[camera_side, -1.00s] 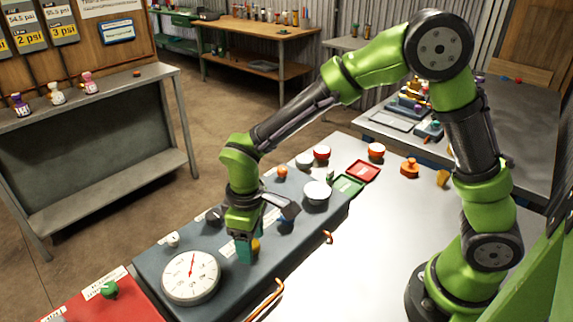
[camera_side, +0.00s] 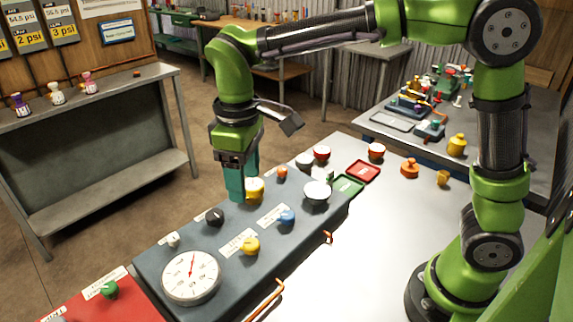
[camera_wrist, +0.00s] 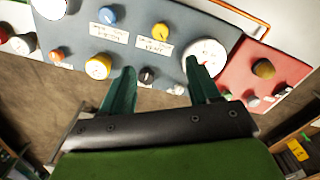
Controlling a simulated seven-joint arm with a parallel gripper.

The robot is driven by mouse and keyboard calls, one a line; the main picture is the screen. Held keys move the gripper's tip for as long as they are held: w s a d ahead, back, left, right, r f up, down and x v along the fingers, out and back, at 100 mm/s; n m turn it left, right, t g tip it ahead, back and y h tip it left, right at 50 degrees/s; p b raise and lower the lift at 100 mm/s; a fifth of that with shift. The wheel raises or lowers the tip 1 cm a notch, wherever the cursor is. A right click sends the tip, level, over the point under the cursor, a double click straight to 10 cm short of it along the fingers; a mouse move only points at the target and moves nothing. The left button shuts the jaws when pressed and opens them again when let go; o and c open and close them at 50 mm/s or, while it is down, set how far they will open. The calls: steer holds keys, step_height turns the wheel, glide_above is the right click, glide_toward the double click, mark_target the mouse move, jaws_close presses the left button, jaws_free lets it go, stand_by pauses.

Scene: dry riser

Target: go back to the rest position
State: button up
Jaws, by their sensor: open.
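My gripper (camera_side: 238,182) is raised above the far edge of the dark grey panel (camera_side: 222,262) in the side view. Its two teal fingers are apart with nothing between them. In the wrist view my gripper (camera_wrist: 162,82) also shows open, with a black knob (camera_wrist: 147,75) visible between and beyond the fingertips. On the panel are a yellow knob (camera_side: 250,246), a blue knob (camera_side: 287,217), a black knob (camera_side: 214,217), a white knob (camera_side: 173,239) and a larger yellow knob (camera_side: 254,187), partly behind the fingers. A round white gauge (camera_side: 191,277) has a red needle.
A red panel (camera_side: 85,306) with a green knob (camera_side: 110,290) adjoins at the front left. Red (camera_side: 362,171) and green (camera_side: 348,185) trays lie beyond the panel's right end. A bench (camera_side: 80,100) stands at left. The white tabletop (camera_side: 350,270) is largely clear.

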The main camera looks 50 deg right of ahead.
steer(key=shift+r, duration=0.4)
steer(key=s+d+r+m+t+y, duration=0.1)
steer(key=s+d+m+t+y, duration=0.1)
steer(key=s+d+m+t, duration=0.5)
steer(key=s+d+m, duration=0.2)
steer(key=s+d, duration=0.3)
steer(key=d, duration=0.2)
steer(key=shift+s+d+m, duration=0.2)
steer(key=shift+d+m, duration=0.1)
steer(key=shift+d, duration=0.1)
steer(key=shift+o, duration=0.3)
